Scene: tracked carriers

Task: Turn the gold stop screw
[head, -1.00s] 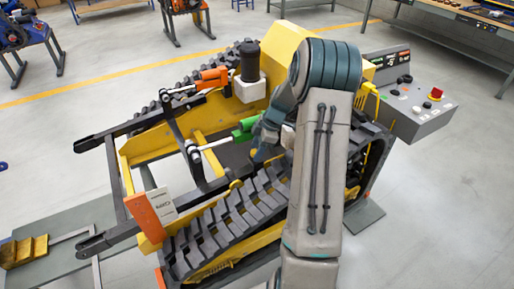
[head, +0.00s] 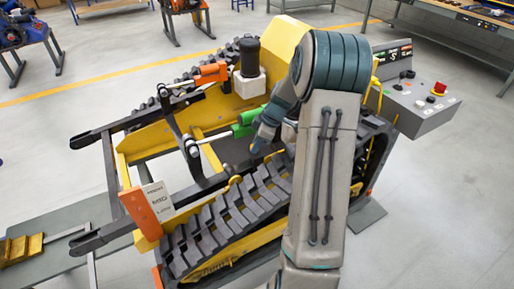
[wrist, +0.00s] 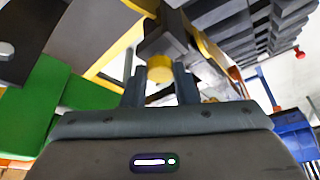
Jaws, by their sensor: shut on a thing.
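The gold stop screw (wrist: 160,69) shows in the wrist view as a round yellow-gold head below a dark block. My gripper (wrist: 160,88) has one finger on each side of it and is shut on it. In the head view my gripper (head: 257,147) reaches down inside the tracked carrier, between the tracks, beside the green cylinder (head: 247,122). My own arm covers part of the carrier there, and the screw cannot be made out clearly in that view.
The near black track (head: 235,208) and yellow frame (head: 160,146) lie close around my arm. An orange cylinder (head: 211,74) sits at the far side. An orange and white sign block (head: 148,208) stands at the front left. A control box (head: 413,102) stands right.

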